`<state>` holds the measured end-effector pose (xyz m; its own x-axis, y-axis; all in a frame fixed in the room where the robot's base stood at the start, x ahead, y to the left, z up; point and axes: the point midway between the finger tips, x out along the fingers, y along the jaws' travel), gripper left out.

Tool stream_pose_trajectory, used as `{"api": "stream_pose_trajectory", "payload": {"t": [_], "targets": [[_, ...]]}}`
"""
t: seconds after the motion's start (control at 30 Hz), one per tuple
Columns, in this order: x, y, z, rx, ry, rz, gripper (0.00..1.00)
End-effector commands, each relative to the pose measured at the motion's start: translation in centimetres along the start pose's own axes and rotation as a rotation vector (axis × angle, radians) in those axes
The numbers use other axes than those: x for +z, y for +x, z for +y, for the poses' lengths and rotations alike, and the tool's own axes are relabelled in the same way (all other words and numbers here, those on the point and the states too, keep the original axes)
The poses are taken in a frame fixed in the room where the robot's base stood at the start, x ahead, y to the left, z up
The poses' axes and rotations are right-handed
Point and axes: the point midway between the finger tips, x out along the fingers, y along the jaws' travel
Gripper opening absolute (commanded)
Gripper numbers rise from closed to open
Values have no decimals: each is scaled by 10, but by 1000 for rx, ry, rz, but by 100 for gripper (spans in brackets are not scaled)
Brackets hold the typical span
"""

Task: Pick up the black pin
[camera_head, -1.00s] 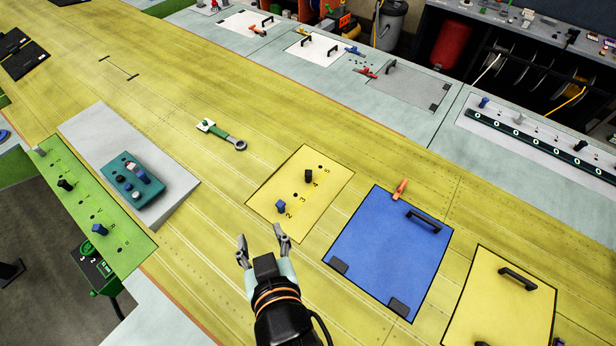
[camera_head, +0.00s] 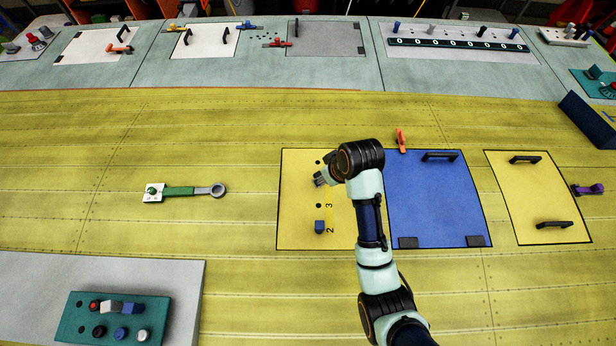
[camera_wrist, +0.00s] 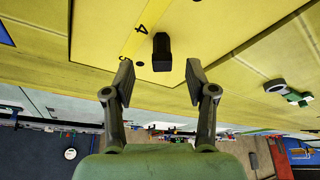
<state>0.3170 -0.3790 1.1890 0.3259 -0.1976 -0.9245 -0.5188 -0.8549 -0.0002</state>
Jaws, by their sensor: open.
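The black pin (camera_wrist: 161,52) stands upright on the yellow panel near the printed 4 in the wrist view. In the head view the pin is hidden by my gripper and arm. My gripper (camera_wrist: 158,82) is open, with one finger to each side of the pin and the fingertips just short of it. No finger touches the pin. In the head view my gripper (camera_head: 320,180) is over the yellow numbered panel (camera_head: 292,225). A blue pin (camera_head: 320,227) stands on the same panel near the number 2.
A blue panel (camera_head: 435,200) with a black handle lies right of the numbered panel, with an orange clamp (camera_head: 401,138) at its top edge. A green wrench-like tool (camera_head: 180,191) lies to the left. A teal block with pins (camera_head: 112,318) sits at lower left.

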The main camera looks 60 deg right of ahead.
Motion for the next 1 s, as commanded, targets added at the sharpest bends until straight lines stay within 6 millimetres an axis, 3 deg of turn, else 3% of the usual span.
{"api": "stream_pose_trajectory", "payload": {"t": [0.27,0.5,0.77,1.0], "targets": [[-4,23,-2,-2,-1,-2,56],[-9,62,-2,-1,-1,-1,56],[-10,66,-2,0,-1,1,56],[-10,66,-2,0,-1,1,16]]}}
